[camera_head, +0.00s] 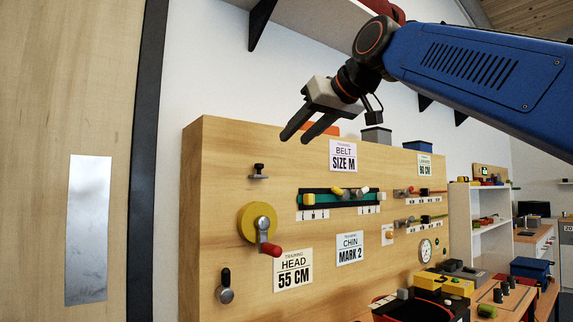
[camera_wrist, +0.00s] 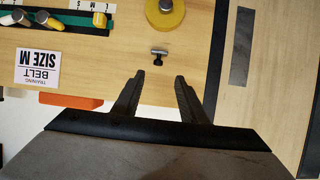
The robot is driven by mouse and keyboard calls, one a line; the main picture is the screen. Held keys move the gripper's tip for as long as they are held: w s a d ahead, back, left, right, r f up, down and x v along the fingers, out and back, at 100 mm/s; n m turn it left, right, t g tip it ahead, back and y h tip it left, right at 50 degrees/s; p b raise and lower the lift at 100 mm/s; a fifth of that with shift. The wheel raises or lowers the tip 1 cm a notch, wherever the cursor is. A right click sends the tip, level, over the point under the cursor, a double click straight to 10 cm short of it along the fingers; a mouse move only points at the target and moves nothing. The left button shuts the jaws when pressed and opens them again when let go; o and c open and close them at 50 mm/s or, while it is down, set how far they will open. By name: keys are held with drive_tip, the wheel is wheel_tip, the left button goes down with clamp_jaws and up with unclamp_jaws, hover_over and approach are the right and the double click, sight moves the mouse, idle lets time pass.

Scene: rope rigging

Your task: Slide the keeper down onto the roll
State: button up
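The keeper (camera_head: 258,171), a small dark knob on a short metal bar, sits on the wooden panel above the yellow roll (camera_head: 249,220), with a gap between them. A crank with a red handle is on the roll's front. My gripper (camera_head: 296,138) is open and empty, up and to the right of the keeper in the head view. In the wrist view the keeper (camera_wrist: 159,55) shows just beyond and between the fingertips of my gripper (camera_wrist: 159,77), apart from them. The roll (camera_wrist: 176,18) is partly cut off at the top edge there.
The wooden panel (camera_head: 215,165) also bears a belt slider track (camera_head: 340,197), a black knob (camera_head: 225,287) and training cards such as HEAD 55 CM (camera_head: 293,270). An orange block (camera_wrist: 70,101) lies along the panel's top edge. Space before the keeper looks clear.

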sight(259, 171)
drive_tip(key=x, duration=0.5)
drive_tip(key=r+x, duration=0.1)
drive_tip(key=x, duration=0.5)
drive_tip(key=w+r+x, duration=0.1)
drive_tip(key=x, duration=0.5)
drive_tip(key=shift+a, duration=0.15)
